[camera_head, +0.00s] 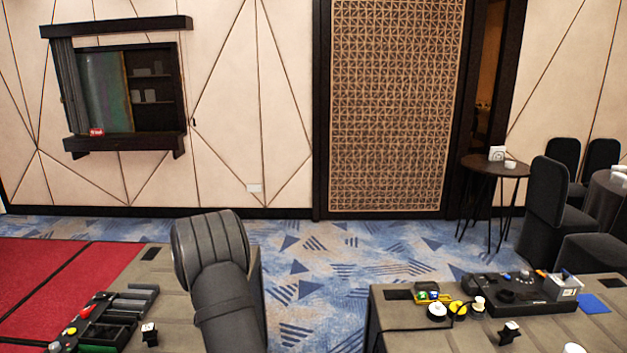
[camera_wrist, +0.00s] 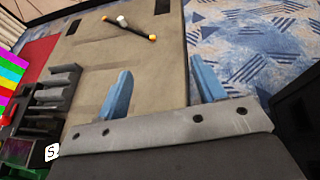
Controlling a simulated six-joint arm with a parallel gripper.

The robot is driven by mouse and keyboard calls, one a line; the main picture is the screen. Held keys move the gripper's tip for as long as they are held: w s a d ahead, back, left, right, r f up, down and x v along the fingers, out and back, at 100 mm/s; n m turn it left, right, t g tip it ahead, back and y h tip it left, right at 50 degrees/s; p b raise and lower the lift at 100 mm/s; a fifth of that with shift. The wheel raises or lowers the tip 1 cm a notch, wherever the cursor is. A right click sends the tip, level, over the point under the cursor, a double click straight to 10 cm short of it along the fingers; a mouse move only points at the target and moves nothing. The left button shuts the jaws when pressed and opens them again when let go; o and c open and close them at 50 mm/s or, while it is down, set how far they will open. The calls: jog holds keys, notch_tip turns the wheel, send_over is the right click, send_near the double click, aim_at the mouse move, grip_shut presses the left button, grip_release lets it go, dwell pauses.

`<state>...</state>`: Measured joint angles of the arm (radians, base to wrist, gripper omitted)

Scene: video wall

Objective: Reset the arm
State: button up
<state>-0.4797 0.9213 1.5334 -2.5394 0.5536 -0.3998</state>
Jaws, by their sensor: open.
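My arm rises in the head view as a dark grey, rounded link at the lower middle, and my gripper is hidden there. In the wrist view my gripper (camera_wrist: 165,90) shows two blue fingers set wide apart, with nothing between them. The fingers are over a tan-grey table top (camera_wrist: 110,75). A dark stick-like object (camera_wrist: 128,28) with orange ends and a white knob lies on the table beyond the fingers, apart from them.
A black rack (camera_head: 125,305) with coloured parts stands on the left table. The right table holds a black control panel (camera_head: 515,290), yellow and white round pieces (camera_head: 458,307) and a blue sheet (camera_head: 593,304). Patterned blue carpet (camera_head: 335,260) lies between the tables.

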jog(key=w+d+m+h, duration=0.3)
jog(key=d+m+h, duration=0.25)
jog(key=d, duration=1.65)
jog(key=s+d+m+g+h, duration=0.1)
jog(key=s+d+m+h, duration=0.1)
jog(key=d, duration=0.9)
jog(key=s+d+m+g+h, duration=0.2)
jog(key=s+d+m+h, duration=0.1)
jog(key=d, duration=0.8)
jog(key=shift+s+d+h, duration=0.2)
jog(key=shift+d+h, duration=0.15)
jog(key=shift+c, duration=0.7)
